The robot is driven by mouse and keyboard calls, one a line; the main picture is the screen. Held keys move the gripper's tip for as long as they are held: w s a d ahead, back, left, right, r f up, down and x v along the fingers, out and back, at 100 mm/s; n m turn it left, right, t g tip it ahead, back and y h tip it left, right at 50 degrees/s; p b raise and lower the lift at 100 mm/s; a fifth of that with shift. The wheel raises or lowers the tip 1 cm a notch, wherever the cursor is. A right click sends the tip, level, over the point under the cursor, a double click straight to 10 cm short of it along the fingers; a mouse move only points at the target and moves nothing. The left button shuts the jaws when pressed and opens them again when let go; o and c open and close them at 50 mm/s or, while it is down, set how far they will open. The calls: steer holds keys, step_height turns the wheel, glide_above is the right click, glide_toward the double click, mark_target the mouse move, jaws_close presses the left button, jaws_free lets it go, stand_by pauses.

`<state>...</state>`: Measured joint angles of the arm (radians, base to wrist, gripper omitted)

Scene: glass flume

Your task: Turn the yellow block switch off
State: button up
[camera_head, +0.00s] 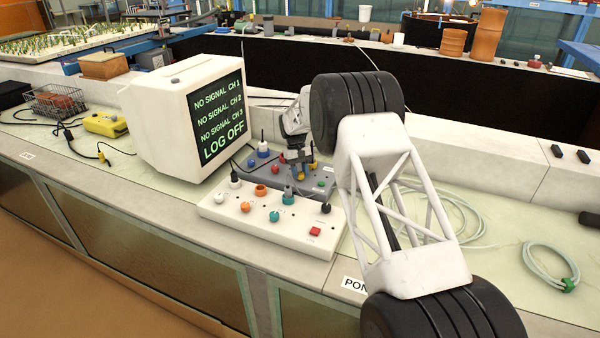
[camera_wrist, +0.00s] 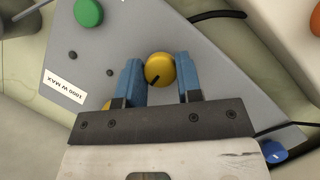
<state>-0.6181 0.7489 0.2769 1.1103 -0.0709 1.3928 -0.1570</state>
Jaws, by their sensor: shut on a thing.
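A round yellow knob (camera_wrist: 160,68) sits on a sloped grey box (camera_wrist: 215,50) in the wrist view. A dark pointer mark on it points to the lower left. My gripper (camera_wrist: 160,75) is shut on the knob, with one blue finger on each side. A second yellow part (camera_wrist: 107,105) shows partly behind the left finger. In the head view the grey box (camera_head: 322,186) stands behind a white panel, and my gripper (camera_head: 299,162) reaches down to it. The knob's grip is too small to make out there.
The white control panel (camera_head: 225,210) with several knobs stands in front of the grey box. A monitor (camera_head: 165,120) stands to the left, with a yellow box (camera_head: 106,124) beyond it. A cable coil (camera_head: 550,265) lies to the right. A green knob (camera_wrist: 88,12) shares the grey box.

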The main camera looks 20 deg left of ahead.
steer(key=o, duration=0.9)
steer(key=shift+o, duration=0.2)
steer(key=shift+r, duration=0.1)
steer(key=v, duration=0.7)
steer(key=shift+w+r, duration=0.15)
steer(key=shift+r, duration=0.15)
steer(key=shift+a, duration=0.15)
